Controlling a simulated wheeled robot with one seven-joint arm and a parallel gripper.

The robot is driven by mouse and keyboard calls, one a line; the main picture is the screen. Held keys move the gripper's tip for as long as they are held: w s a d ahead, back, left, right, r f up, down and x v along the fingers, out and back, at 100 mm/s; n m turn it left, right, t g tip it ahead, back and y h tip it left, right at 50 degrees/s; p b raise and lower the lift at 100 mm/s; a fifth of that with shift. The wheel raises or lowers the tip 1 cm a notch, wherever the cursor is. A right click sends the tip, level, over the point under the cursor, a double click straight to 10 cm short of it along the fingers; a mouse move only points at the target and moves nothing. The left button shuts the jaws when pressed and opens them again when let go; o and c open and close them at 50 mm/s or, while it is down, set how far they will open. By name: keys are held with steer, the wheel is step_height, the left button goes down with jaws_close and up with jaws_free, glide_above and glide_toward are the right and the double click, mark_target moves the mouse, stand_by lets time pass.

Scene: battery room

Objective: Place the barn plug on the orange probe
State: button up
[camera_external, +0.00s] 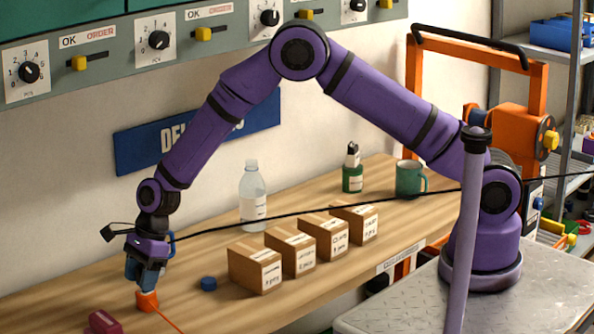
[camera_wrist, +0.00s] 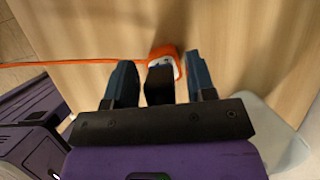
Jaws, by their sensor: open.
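The orange probe (camera_external: 147,301) stands on the wooden bench at the lower left, with a thin orange cable running off to the lower right. A dark red block (camera_external: 104,321), which seems to be the barn plug, lies on the bench to its left, cut by the bottom edge. My gripper (camera_external: 146,286) points down directly over the probe. In the wrist view my gripper (camera_wrist: 160,62) is open, its two blue fingers apart. The probe (camera_wrist: 166,52) shows between and just beyond the fingertips, partly hidden by a black block. I cannot tell whether the fingers touch it.
A blue cap (camera_external: 208,283) lies right of the probe. Several cardboard boxes (camera_external: 256,268) stand in a row farther right. A clear bottle (camera_external: 253,195), a green bottle (camera_external: 352,170) and a green mug (camera_external: 409,178) stand behind. A black cable crosses the picture.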

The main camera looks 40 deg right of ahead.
steer(key=v, duration=1.2)
steer(key=shift+d+r, duration=0.1)
steer(key=shift+r, duration=0.05)
steer(key=s+d+r+n+h, duration=0.1)
steer(key=d+r, duration=0.2)
steer(key=d, duration=0.8)
steer(key=d+r+n+h, duration=0.1)
steer(key=d+r+n, duration=0.15)
steer(key=d, duration=0.95)
steer(key=s+d+r+n+h, duration=0.15)
steer(key=d+r, duration=0.25)
steer(key=d, duration=0.7)
steer(key=s+d+r+n+t, duration=0.2)
steer(key=s+d+r+n, duration=0.3)
steer(key=s+d+r, duration=0.6)
steer(key=s+d+r+n+t, duration=0.1)
steer(key=s+n, duration=0.3)
steer(key=s, duration=0.4)
steer(key=s+d+r+n+t, duration=0.1)
steer(key=s+r+n+t, duration=0.1)
steer(key=s, duration=0.6)
step_height(320, 180, up, 2)
steer(key=shift+s+r+n+h, duration=0.15)
steer(key=shift+n+h, duration=0.3)
steer(key=shift+n, duration=0.45)
